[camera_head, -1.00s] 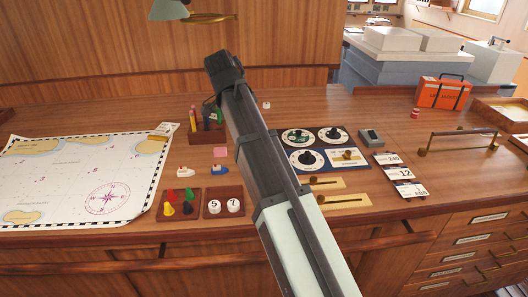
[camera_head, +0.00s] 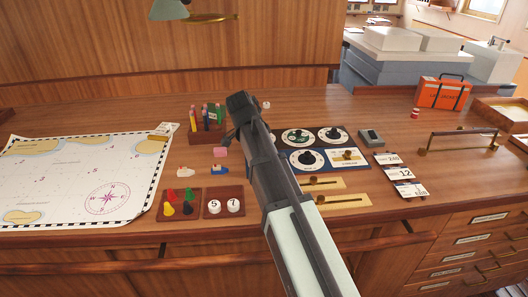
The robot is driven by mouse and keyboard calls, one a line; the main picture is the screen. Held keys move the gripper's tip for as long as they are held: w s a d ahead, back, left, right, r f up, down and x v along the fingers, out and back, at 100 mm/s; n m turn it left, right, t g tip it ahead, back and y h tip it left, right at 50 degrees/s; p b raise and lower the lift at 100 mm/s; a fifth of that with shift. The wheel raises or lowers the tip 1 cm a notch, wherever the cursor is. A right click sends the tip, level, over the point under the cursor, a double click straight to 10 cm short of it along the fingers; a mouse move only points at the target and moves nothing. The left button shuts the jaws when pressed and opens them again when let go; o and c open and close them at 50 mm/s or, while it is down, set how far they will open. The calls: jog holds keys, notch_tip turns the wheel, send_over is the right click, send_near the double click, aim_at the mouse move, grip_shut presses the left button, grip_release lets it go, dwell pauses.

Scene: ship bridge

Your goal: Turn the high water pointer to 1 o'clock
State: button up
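The labels are too small to read, so I cannot tell which pointer is high water.
A chart (camera_head: 75,185) covers the left. A grey box (camera_head: 370,138) and number cards (camera_head: 398,173) lie right of the panel. Brass sliders (camera_head: 342,202) lie in front.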

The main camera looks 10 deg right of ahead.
grip_shut()
dwell(0.5)
jog(key=shift+n, duration=0.3)
jog(key=n, duration=0.1)
jog(key=n+t, duration=0.1)
jog(key=n, duration=0.1)
jog(key=shift+s+d+n+y, duration=0.2)
jog(key=shift+n+y, duration=0.1)
jog(key=shift+y, duration=0.1)
jog(key=n, duration=0.2)
jog(key=n+t+y, duration=0.1)
jog(key=n, duration=0.1)
jog(key=shift+d+y, duration=0.1)
jog(key=shift+y, duration=0.2)
jog(key=n+y, duration=0.1)
jog(key=n, duration=0.4)
jog(key=shift+d+y, duration=0.15)
jog(key=shift+y, duration=0.25)
jog(key=shift+d+n+y, duration=0.15)
jog(key=shift+n+y, duration=0.65)
jog(key=shift+n, duration=1.5)
